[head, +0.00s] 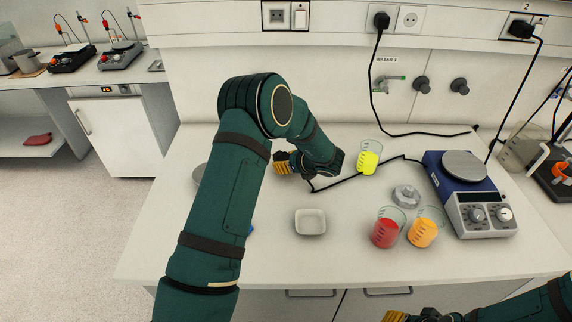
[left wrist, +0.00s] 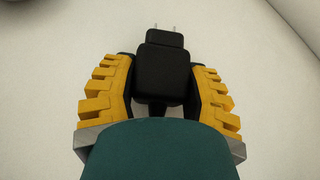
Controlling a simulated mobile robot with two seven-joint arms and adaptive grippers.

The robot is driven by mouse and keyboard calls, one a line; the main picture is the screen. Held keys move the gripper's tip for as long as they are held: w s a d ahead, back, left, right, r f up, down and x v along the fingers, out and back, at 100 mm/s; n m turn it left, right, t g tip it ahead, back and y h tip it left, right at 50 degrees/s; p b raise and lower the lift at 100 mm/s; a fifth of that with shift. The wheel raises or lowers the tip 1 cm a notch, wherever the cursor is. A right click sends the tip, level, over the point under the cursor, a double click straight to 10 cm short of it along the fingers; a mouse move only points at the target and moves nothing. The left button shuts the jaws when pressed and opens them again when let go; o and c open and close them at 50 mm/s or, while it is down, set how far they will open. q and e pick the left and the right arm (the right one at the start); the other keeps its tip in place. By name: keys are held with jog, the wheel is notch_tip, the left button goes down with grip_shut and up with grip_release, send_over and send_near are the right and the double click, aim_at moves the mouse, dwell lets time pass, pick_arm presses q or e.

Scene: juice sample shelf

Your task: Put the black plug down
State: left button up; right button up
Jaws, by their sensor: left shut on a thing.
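In the left wrist view, the black plug (left wrist: 163,72) sits between the yellow-padded fingers of my left gripper (left wrist: 163,85), with its two metal pins pointing away from the gripper. The gripper is shut on it. In the head view, my left gripper (head: 283,163) is low over the white bench, left of the yellow beaker; the arm hides most of the plug there. A black cord (head: 350,177) runs from the gripper toward the hotplate. My right gripper (head: 395,316) shows only partly at the bottom edge; its fingertips are cut off.
A white dish (head: 310,222) stands in front of the left gripper. Beakers of yellow (head: 369,160), red (head: 385,233) and orange (head: 423,232) liquid stand to its right, near a metal weight-like piece (head: 406,195) and the blue hotplate (head: 470,200). Wall sockets (head: 287,15) are above the bench (head: 340,262).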

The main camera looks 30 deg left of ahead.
pick_arm(q)
jog(key=shift+f, duration=0.65)
jog(key=shift+f+b, duration=0.3)
jog(key=shift+b, duration=0.2)
jog(key=o, duration=1.3)
jog(key=shift+r, duration=0.1)
jog(key=shift+d+r+p, duration=0.15)
jog(key=shift+r+p, duration=0.35)
jog(key=shift+p, duration=0.1)
jog(key=v, duration=1.1)
jog(key=shift+s+d+r, duration=0.1)
jog(key=shift+d, duration=0.15)
